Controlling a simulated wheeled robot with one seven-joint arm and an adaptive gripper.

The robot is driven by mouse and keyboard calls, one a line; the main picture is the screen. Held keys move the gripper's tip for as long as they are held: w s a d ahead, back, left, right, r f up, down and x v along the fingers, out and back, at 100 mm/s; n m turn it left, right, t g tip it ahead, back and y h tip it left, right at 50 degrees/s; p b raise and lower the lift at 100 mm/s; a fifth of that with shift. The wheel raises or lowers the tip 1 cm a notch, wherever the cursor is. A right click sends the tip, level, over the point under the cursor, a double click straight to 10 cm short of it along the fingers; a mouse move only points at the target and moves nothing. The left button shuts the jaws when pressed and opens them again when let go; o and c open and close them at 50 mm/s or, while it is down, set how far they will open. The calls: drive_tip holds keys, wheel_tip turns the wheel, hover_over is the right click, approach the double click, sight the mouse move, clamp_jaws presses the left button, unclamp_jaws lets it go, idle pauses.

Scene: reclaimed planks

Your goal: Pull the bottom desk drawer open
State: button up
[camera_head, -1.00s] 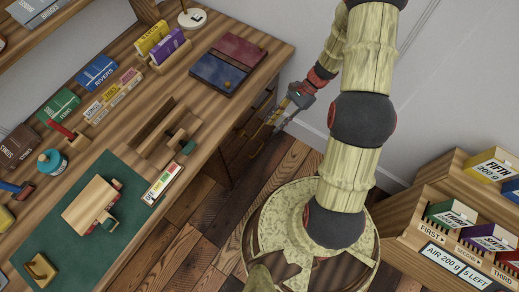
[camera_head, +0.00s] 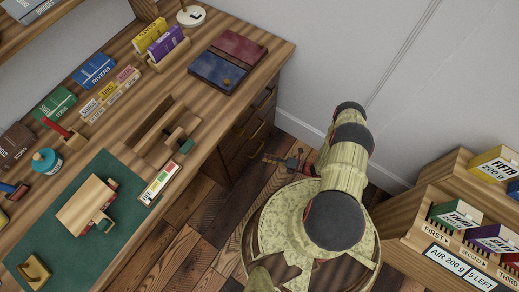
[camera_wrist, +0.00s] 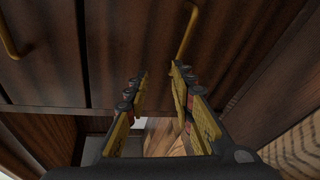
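The desk's drawer stack (camera_head: 243,135) is under its right end, with brass handles on dark wooden fronts. My gripper (camera_head: 278,161) is low beside the lower fronts, partly hidden by my arm. In the wrist view, my gripper (camera_wrist: 160,75) is open, its two yellow-and-black fingers apart with nothing between them. A brass bar handle (camera_wrist: 187,32) lies ahead of the fingertips, closer to the right finger, on a dark drawer front (camera_wrist: 135,40). A gap appears between fingertips and handle. Another handle (camera_wrist: 9,35) is on the neighbouring front at left. The fronts look flush.
The desk top (camera_head: 215,110) carries books, boxes, a green mat (camera_head: 90,245) and a wooden tray. A wooden shelf unit (camera_head: 400,220) with labelled boxes stands at right. Plank floor (camera_head: 200,225) is clear before the desk.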

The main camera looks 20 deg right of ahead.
sight(260, 148)
drive_tip(key=shift+w+a+f+m+t+h+b, duration=0.3)
drive_tip(key=shift+w+f+m, duration=0.55)
drive_tip(key=shift+w, duration=0.5)
drive_tip(key=shift+w+a+f+m+t+h+b, duration=0.25)
drive_tip(key=shift+w+f+m+t+h+b, duration=0.3)
drive_tip(key=shift+w+m, duration=0.6)
drive_tip(key=shift+w+a+f+m+t+h+b, duration=0.25)
drive_tip(key=shift+w+f+m, duration=0.55)
drive_tip(key=shift+w, duration=0.7)
drive_tip(key=shift+c, duration=0.7)
drive_tip(key=c, duration=0.4)
clamp_jaws()
